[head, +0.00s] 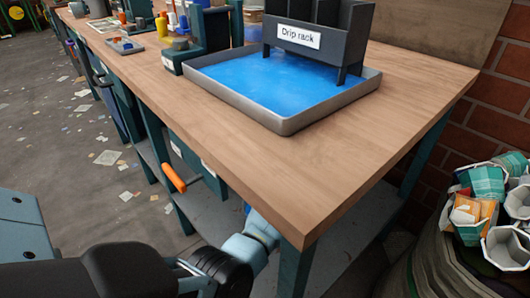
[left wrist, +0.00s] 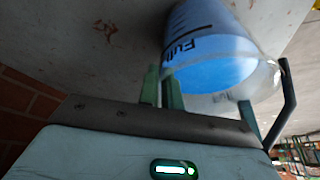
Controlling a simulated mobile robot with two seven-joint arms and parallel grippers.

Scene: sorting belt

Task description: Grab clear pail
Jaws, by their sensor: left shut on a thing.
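The clear pail (left wrist: 222,62) fills the upper right of the left wrist view. It is see-through, holds something blue, and has dark markings and lettering on its side. My left gripper (left wrist: 218,98) is shut on it, with green fingers at the pail's left and right. In the head view my left arm reaches under the near corner of the workbench. The fingers are hidden there by the tabletop, with only a small bit of blue showing beside the arm. My right gripper is in neither view.
The wooden workbench (head: 330,175) carries a blue-floored tray (head: 290,125) and a dark drip rack (head: 318,40). A grey lower shelf (head: 338,262) lies beneath. An orange handle (head: 173,172) sticks out at the bench's side. A bin of crushed cups stands right. Litter dots the floor.

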